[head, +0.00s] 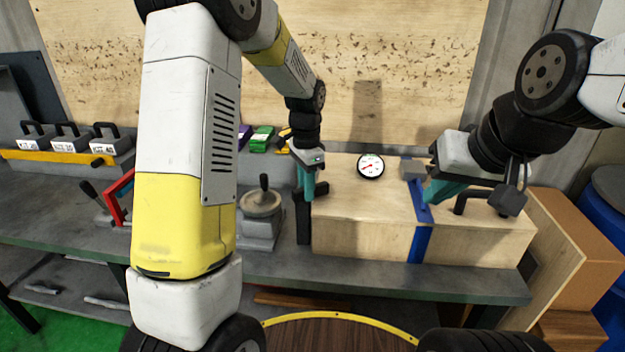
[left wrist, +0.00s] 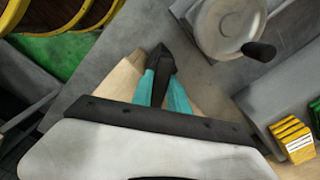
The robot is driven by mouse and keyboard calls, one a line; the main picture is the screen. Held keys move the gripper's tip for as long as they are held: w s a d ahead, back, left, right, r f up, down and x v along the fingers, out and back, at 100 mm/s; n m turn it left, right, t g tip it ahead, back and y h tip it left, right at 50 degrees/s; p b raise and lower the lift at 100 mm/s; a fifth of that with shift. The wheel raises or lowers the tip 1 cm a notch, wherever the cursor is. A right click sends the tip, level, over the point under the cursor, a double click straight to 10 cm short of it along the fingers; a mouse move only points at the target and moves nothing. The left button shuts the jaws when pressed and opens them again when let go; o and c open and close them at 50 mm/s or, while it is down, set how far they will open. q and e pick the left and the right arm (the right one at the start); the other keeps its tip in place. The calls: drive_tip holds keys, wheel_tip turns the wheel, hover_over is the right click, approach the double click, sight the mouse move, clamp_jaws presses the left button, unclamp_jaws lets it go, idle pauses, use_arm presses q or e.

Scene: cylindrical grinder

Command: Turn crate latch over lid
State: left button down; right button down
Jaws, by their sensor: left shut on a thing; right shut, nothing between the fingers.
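The wooden crate (head: 365,240) stands on the bench, its lid (head: 345,190) on top. A black latch (head: 303,220) stands upright at the crate's left end. My left gripper (head: 307,188) points down from above and is shut on the latch's upper part. In the left wrist view the teal fingers of my left gripper (left wrist: 163,88) hold the black latch (left wrist: 161,62) between them, with pale wood on both sides. My right gripper (head: 432,192) is shut and empty over the lid's right part, beside the blue strap (head: 419,240); its fingertips are partly hard to make out.
A round dial gauge (head: 370,167) is on the lid. A grey buckle (head: 412,169) sits on the strap, and a black handle (head: 475,200) is to its right. A handwheel (head: 261,203) stands close left of the latch. Yellow boxes (left wrist: 291,136) lie beyond it.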

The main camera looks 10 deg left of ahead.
use_arm(q)
drive_tip(key=shift+m, duration=1.1)
drive_tip(key=c, duration=1.3)
unclamp_jaws()
wheel_tip(320, 180, up, 7)
drive_tip(key=shift+r, duration=0.45)
